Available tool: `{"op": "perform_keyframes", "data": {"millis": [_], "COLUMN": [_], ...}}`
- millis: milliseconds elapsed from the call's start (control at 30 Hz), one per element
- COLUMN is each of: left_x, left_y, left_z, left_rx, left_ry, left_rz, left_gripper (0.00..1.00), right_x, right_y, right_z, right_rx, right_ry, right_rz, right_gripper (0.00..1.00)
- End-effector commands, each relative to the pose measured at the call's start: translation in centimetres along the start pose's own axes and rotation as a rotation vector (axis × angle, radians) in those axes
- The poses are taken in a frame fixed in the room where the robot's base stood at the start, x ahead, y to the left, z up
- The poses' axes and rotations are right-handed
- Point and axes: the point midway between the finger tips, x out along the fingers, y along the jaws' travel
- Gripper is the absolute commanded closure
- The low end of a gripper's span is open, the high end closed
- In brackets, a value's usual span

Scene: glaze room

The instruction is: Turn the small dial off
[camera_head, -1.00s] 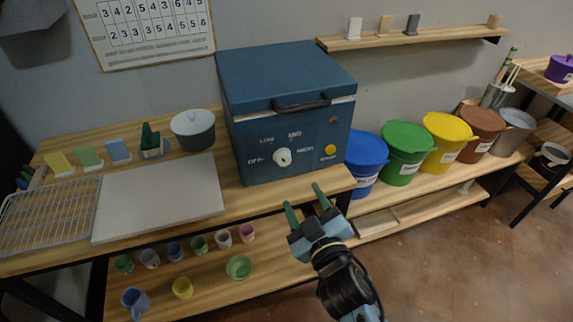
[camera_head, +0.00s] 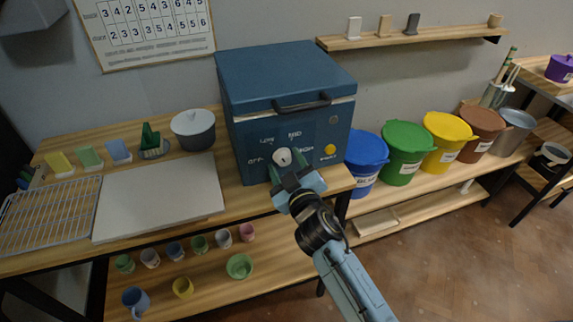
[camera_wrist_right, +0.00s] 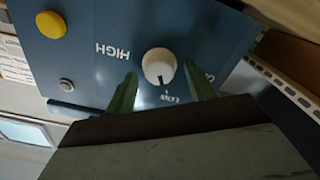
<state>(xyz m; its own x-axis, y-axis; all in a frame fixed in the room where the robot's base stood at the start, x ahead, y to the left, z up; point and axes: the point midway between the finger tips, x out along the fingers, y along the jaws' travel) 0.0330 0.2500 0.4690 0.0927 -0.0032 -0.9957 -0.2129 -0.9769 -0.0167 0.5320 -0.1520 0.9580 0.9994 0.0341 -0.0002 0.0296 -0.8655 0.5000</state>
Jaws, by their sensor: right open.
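The small dial is a white knob (camera_head: 282,157) on the front of a blue kiln (camera_head: 262,120), with OFF, LOW, MED and HIGH printed around it. It also shows in the right wrist view (camera_wrist_right: 159,66), where its dark pointer mark is near the word LOW. My right gripper (camera_head: 288,170) is open in front of the kiln. Its two green fingers (camera_wrist_right: 160,92) stand on either side of the dial in the wrist view. I cannot tell whether they touch it. The gripper partly covers the dial's lower side in the head view. My left gripper is not in view.
A yellow button (camera_head: 330,151) is to the right of the dial. A pale board (camera_head: 160,198) and a wire rack (camera_head: 45,215) lie on the bench to the left. Several lidded buckets, including a blue one (camera_head: 364,160), stand to the right.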

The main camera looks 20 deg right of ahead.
Motion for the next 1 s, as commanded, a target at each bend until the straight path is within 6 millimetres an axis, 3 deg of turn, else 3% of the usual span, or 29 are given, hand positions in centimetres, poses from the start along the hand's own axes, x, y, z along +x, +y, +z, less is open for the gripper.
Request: {"op": "perform_keyframes", "data": {"millis": [67, 400, 733, 1000], "left_x": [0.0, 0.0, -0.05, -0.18], "left_y": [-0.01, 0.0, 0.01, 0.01], "left_z": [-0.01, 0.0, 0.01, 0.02], "left_rx": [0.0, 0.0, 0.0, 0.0], "left_ry": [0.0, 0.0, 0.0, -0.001], "left_rz": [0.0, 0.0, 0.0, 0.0], "left_gripper": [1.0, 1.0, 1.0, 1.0], "right_x": [-0.02, -0.04, -0.05, -0.05], "right_y": [0.01, 0.0, -0.02, -0.08], "right_z": [0.0, 0.0, 0.0, -0.01], "right_rx": [0.0, 0.0, -0.05, -0.228], "right_ry": [0.0, 0.0, 0.0, 0.0], "right_rz": [0.0, 0.0, 0.0, 0.0], "right_gripper": [0.46, 0.89, 0.9, 0.9]}}
